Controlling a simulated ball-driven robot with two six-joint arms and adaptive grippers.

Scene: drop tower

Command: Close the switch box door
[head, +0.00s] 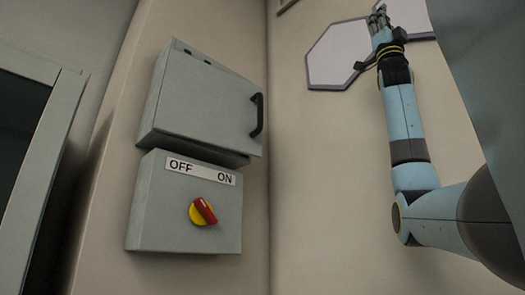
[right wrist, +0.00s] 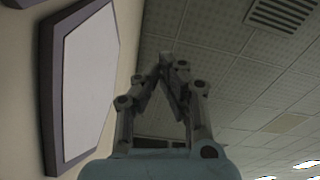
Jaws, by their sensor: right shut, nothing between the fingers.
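The switch box has a grey upper cabinet whose door (head: 205,100) carries a black handle (head: 257,115) on its right edge. The door stands at a slight angle to the lower box, its lower right corner over a dark gap; how far it is open I cannot tell. The lower box (head: 150,215) has an OFF/ON label and a red and yellow knob (head: 203,211). My right gripper (head: 379,17) is high up to the right, well apart from the door. In the right wrist view its fingertips (right wrist: 173,60) meet, empty. My left gripper is out of view.
A white hexagonal panel (head: 335,55) with a dark rim is on the wall behind my right gripper. A wall corner runs just right of the switch box. A grey-framed dark opening (head: 35,140) is at far left. The space before the door is clear.

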